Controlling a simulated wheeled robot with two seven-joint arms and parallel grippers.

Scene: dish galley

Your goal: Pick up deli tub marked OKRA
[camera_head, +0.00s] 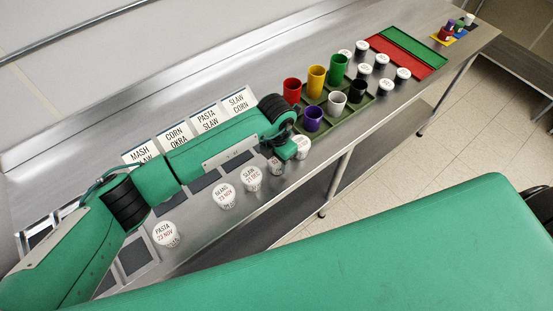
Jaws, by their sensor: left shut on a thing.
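My left gripper (286,151) reaches in from the left over the counter and is shut on a deli tub; its jaws are mostly hidden by my wrist. A white-lidded tub (302,147) shows right at the gripper, its label too small to read. Another tub (276,166) stands just below the gripper, partly covered. I cannot make out the word OKRA on any tub lid. Nearer tubs in the row read SLAW 21 DEC (251,177), BEANS 23 NOV (223,193) and PASTA 23 NOV (164,232). My right gripper is not in view.
Label cards, one reading CORN OKRA (175,136), stand behind my left arm. A green tray (347,117) with coloured cups lies right of the gripper. Several white-lidded tubs (364,69) stand near red and green mats (411,62). The counter's front edge runs close by.

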